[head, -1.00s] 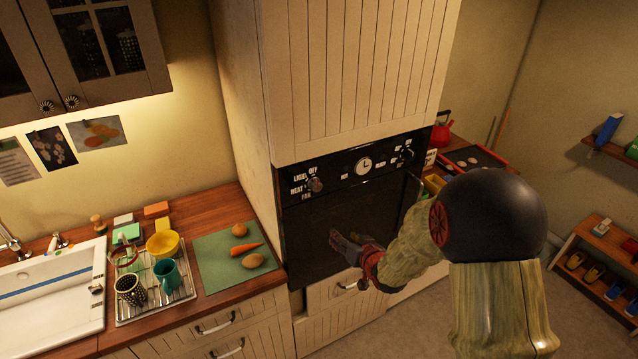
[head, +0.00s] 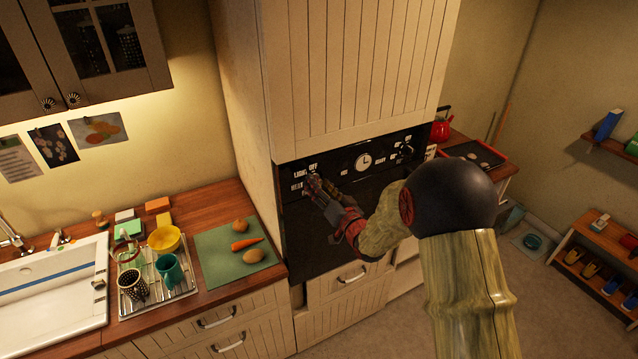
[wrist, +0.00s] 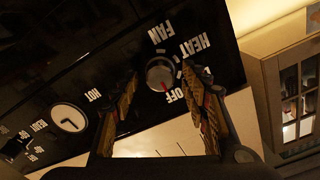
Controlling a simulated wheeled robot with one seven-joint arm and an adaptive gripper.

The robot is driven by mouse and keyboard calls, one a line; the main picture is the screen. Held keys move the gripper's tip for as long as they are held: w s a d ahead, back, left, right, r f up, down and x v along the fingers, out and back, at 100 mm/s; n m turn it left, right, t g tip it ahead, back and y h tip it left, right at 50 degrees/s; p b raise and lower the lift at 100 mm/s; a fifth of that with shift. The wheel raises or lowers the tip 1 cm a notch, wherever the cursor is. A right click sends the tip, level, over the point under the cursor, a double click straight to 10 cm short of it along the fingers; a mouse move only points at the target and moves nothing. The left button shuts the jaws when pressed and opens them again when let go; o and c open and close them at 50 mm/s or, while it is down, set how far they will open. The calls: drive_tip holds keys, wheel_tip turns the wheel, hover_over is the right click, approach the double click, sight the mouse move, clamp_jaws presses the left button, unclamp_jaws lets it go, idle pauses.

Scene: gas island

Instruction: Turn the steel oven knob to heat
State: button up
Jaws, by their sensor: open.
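The steel oven knob (wrist: 160,73) is a round grey dial on the black oven panel (wrist: 95,40). FAN, HEAT and OFF are printed around it in the wrist view. Its red mark points toward OFF. My gripper (wrist: 160,76) is open, with one finger on each side of the knob in that view and a gap to each. I cannot tell how far the fingertips reach over it. In the head view my gripper (head: 318,187) is at the panel's left part and hides the knob.
A clock (head: 363,162) sits mid-panel, with another knob (head: 405,150) at its right end. The dark oven door (head: 310,240) is below. A counter with a green board (head: 215,262), vegetables and a dish rack (head: 185,285) stands to the left.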

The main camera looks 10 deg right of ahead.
drive_tip(key=shift+w+a, duration=0.1)
drive_tip(key=shift+w, duration=0.2)
drive_tip(key=shift+c, duration=0.2)
drive_tip(key=c, duration=1.1)
